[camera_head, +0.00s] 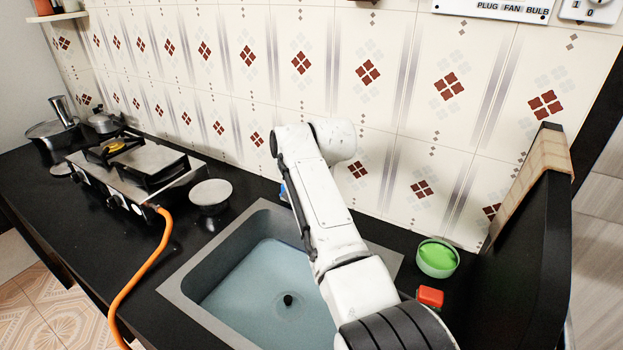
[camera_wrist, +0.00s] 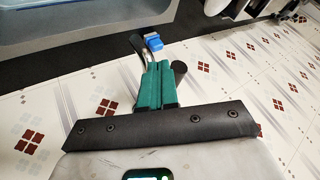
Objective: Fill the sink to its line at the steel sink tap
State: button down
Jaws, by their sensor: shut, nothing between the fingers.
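The steel sink (camera_head: 185,290) is set in the black counter, with pale blue water (camera_head: 250,275) in it and a dark round drain piece (camera_head: 288,299) showing. No fill line can be made out. The sink's edge also shows in the wrist view (camera_wrist: 90,40). The tap (camera_wrist: 137,44) has a blue handle (camera_wrist: 153,42); in the head view only a bit of blue (camera_head: 283,190) shows beside my arm. My gripper (camera_wrist: 163,66) has green fingers, shut and empty, close to the blue handle; contact cannot be told. My arm hides the gripper in the head view.
A stove (camera_head: 130,170) with an orange hose (camera_head: 150,270) stands left of the sink. A green bowl (camera_head: 437,258) and red block (camera_head: 430,296) sit right, beside a dark upright panel (camera_head: 535,250). The tiled wall rises behind.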

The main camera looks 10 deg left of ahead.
jog(key=shift+a+r, duration=0.1)
jog(key=shift+a, duration=0.35)
jog(key=shift+r, duration=0.1)
